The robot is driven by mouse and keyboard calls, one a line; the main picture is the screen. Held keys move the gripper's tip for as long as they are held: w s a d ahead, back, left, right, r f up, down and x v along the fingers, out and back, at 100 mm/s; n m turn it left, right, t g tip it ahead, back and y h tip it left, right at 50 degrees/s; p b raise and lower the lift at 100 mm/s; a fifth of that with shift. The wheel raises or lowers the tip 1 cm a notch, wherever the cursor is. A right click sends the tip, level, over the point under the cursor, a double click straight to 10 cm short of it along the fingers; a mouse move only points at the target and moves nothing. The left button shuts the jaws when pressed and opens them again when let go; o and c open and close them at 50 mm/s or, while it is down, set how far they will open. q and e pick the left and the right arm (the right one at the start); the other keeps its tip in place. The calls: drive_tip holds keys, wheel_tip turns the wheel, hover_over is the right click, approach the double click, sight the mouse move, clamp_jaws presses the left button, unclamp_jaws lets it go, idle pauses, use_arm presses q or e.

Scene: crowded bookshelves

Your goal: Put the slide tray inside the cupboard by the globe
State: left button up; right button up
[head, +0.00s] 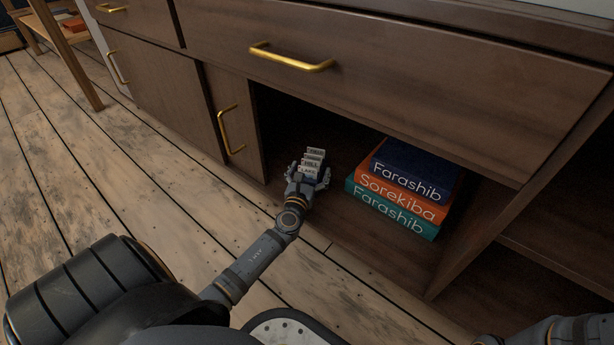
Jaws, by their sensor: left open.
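The slide tray (314,158), a small stack of white-labelled pieces, sits inside the open cupboard (333,135), on its floor near the left side of the opening. My left gripper (306,176) is open at the near side of the tray, with its fingers close around the tray's front end. Whether the fingers touch the tray I cannot tell. Part of my right arm (560,332) shows at the bottom right corner; its gripper is not in view. No globe is in view.
Three stacked books, blue (415,168), orange (400,196) and teal (390,212), lie right of the tray in the cupboard. A sliding or hinged door (232,115) with a brass handle stands left of the opening. A drawer (420,75) overhangs it.

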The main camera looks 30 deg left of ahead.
use_arm(q)
drive_tip(key=p+v, duration=0.2)
drive_tip(key=v, duration=1)
